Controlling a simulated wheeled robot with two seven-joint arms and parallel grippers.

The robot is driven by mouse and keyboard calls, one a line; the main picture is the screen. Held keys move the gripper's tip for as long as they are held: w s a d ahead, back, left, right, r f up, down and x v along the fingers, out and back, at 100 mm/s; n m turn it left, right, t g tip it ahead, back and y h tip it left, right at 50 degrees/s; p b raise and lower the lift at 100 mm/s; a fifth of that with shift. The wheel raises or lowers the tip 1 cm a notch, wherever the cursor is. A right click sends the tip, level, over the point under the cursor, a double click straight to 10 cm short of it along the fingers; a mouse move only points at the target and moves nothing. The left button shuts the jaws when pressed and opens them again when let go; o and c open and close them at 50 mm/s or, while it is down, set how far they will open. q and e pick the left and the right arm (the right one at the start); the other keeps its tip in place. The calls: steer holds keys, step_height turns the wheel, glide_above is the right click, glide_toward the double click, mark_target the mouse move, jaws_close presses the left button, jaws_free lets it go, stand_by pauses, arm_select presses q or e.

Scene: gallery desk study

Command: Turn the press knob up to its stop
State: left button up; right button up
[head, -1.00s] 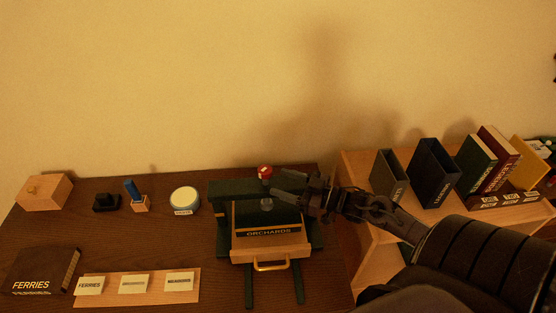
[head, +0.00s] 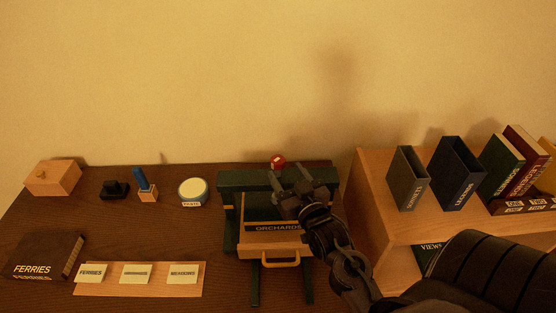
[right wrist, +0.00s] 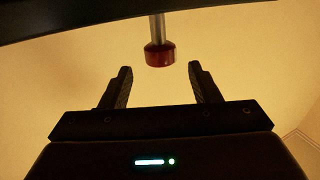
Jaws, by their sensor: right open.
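The press knob (head: 278,161) is a small red knob above the green press (head: 230,185) at the back of the desk. In the right wrist view the red knob (right wrist: 160,55) sits on a grey shaft, just past the fingertips and midway between them. My right gripper (head: 288,178) is open and empty, just in front of the knob and apart from it; its two fingers (right wrist: 160,75) also show in the right wrist view. The gripper and wrist hide part of the press and of its ORCHARDS box (head: 258,240). My left gripper is not in view.
A wooden shelf (head: 375,185) with upright books and slipcases stands close on the right. On the desk's left are a wooden box (head: 52,178), a black stamp (head: 114,189), a blue-handled tool (head: 141,180), a round paste tin (head: 193,191), a FERRIES box (head: 45,255) and a label board (head: 140,291).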

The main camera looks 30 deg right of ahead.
mark_target(281, 165)
steer(key=w, duration=0.3)
steer(key=w+d+p, duration=0.1)
steer(key=w, duration=0.2)
steer(key=shift+c, duration=0.2)
steer(key=c, duration=0.9)
